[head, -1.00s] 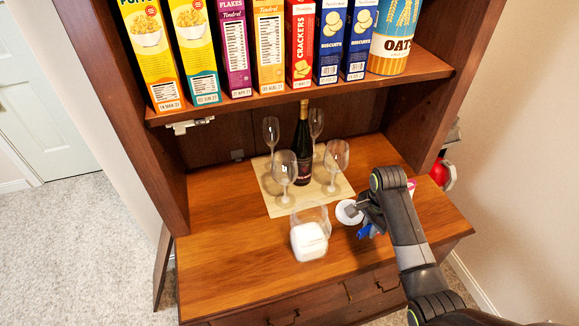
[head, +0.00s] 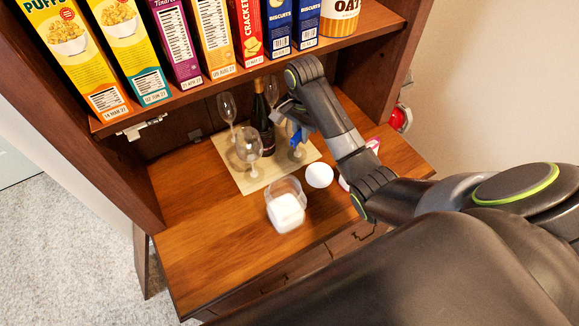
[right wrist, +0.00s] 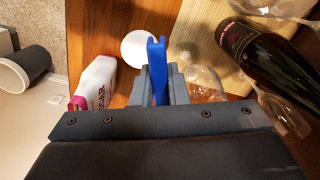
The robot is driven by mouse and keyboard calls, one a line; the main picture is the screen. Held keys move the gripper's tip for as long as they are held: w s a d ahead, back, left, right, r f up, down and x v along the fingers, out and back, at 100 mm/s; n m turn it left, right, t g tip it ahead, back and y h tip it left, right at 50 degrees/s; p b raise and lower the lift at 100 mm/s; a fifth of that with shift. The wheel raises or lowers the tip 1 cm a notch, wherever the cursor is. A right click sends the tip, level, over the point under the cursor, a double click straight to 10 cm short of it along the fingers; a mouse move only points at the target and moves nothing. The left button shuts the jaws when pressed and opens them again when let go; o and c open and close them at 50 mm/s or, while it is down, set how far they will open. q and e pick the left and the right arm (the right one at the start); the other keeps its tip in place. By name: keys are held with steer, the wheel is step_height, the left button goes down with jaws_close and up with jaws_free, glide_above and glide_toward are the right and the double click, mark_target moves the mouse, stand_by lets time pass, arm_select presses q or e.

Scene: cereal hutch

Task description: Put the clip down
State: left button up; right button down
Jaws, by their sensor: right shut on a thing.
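The blue clip (right wrist: 158,72) is between the fingers of my right gripper (right wrist: 160,88) in the right wrist view. In the head view the clip (head: 296,134) shows as a small blue piece below my right gripper (head: 287,113), held above the counter near the bottle and glasses. My right gripper is shut on it. The wooden counter (head: 205,255) lies below. My left gripper is not in view.
A dark bottle (head: 262,128) and wine glasses (head: 249,146) stand on a light mat (head: 245,186). A clear container with white contents (head: 286,210), a white round lid (head: 319,175) and a sugar package (right wrist: 95,85) are nearby. The shelf (head: 200,88) with boxes is above.

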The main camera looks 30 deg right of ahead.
step_height(320, 180, down, 13)
steer(key=shift+f, duration=0.1)
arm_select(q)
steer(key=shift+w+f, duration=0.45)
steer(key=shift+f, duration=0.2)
arm_select(e)
steer(key=shift+f, duration=1.9)
steer(key=shift+f+b, duration=0.35)
steer(key=shift+f, duration=0.2)
steer(key=c, duration=1.4)
jaws_free()
steer(key=shift+c, duration=0.2)
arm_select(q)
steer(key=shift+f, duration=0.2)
arm_select(e)
steer(key=shift+r, duration=0.1)
